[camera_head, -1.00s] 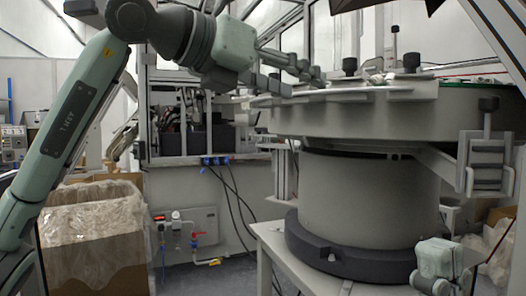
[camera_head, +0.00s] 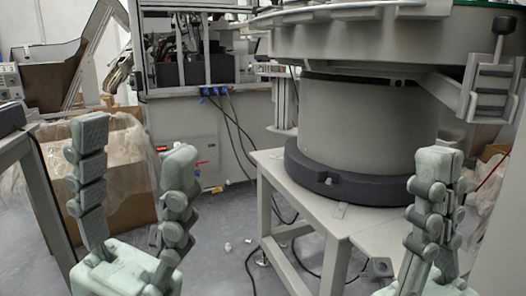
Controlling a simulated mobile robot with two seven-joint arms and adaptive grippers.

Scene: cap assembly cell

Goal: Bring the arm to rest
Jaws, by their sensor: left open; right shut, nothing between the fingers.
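My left gripper (camera_head: 135,143) stands upright at the lower left, its two pale green fingers wide apart and pointing up, with nothing between them. My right gripper (camera_head: 438,168) stands upright at the lower right with its fingers together and nothing held. The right gripper hides part of the feeder's table. Most of both arms is out of view.
The feeder's grey drum (camera_head: 365,125) stands on a pale table (camera_head: 300,205) at centre right. A cardboard box (camera_head: 130,205) with a clear plastic liner is behind my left gripper. A machine cabinet (camera_head: 205,135) stands at the back. Grey floor shows between, with cables and small white pieces.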

